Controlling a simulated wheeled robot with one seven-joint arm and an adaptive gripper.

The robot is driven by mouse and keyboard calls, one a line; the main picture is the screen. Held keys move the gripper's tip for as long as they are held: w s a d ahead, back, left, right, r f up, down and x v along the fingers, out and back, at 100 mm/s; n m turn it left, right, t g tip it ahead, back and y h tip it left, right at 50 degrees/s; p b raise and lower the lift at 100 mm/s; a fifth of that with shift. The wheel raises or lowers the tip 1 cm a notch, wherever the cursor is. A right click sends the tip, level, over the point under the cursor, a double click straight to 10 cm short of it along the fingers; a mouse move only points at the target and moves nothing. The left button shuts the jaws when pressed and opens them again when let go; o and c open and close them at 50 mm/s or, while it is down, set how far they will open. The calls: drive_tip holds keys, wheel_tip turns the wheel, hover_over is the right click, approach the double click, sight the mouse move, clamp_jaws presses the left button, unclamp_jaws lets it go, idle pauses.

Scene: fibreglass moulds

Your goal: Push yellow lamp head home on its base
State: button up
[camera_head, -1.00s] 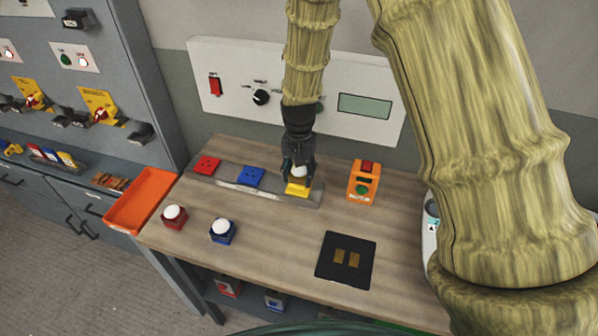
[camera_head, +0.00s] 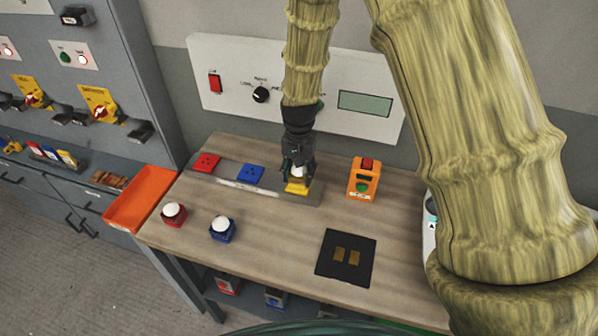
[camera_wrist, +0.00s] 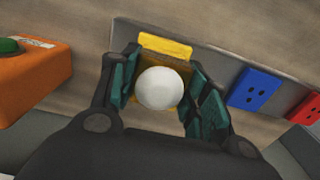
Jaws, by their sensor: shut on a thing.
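The yellow lamp head, with a white dome (camera_wrist: 160,88), is between the fingers of my gripper (camera_wrist: 163,84) in the wrist view. My gripper (camera_head: 298,170) is shut on it, pointing down. In the head view the yellow of the lamp head and base (camera_head: 297,187) shows under the fingers at the right end of a grey strip (camera_head: 232,186). The yellow base (camera_wrist: 166,46) shows past the head in the wrist view. Whether the head is fully seated is hidden by the fingers.
On the strip's left are a red base (camera_head: 206,163) and a blue base (camera_head: 250,175). Red (camera_head: 174,214) and blue (camera_head: 222,229) lamp heads stand in front. An orange button box (camera_head: 363,179) stands close right of my gripper. A black pad (camera_head: 346,257) lies front right.

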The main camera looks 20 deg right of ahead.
drive_tip(key=shift+f, duration=0.1)
drive_tip(key=o, duration=1)
drive_tip(key=shift+o, duration=0.2)
wheel_tip(320, 180, up, 12)
idle(0.4)
